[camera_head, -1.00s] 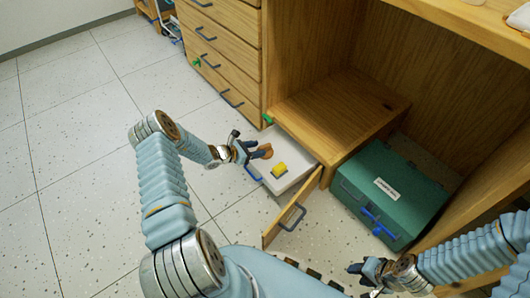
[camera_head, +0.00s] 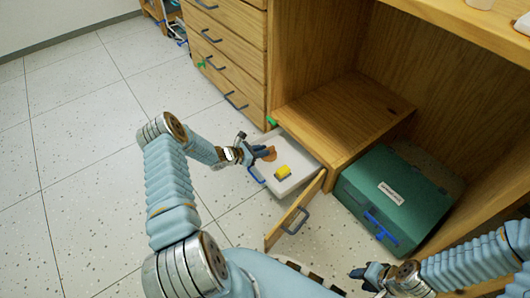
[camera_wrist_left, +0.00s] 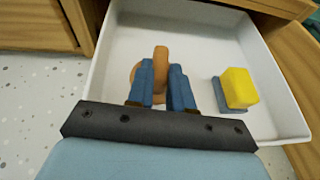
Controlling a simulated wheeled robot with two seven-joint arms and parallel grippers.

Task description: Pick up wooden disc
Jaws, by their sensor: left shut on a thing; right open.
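The wooden disc (camera_head: 269,155) is round, flat and orange-brown. My left gripper (camera_head: 262,152) is shut on it over the open white drawer. In the left wrist view the disc (camera_wrist_left: 160,62) stands on edge between the two blue fingers (camera_wrist_left: 168,85), and part of it is hidden behind them. I cannot tell whether the disc touches the drawer floor. My right gripper (camera_head: 366,275) is open and empty at the bottom right of the head view, far from the disc.
The white drawer (camera_head: 303,171) also holds a yellow and blue block (camera_head: 283,172). A low wooden door (camera_head: 296,212) stands open in front of it. A green box (camera_head: 392,196) with a blue handle sits to the right. Speckled floor is clear at left.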

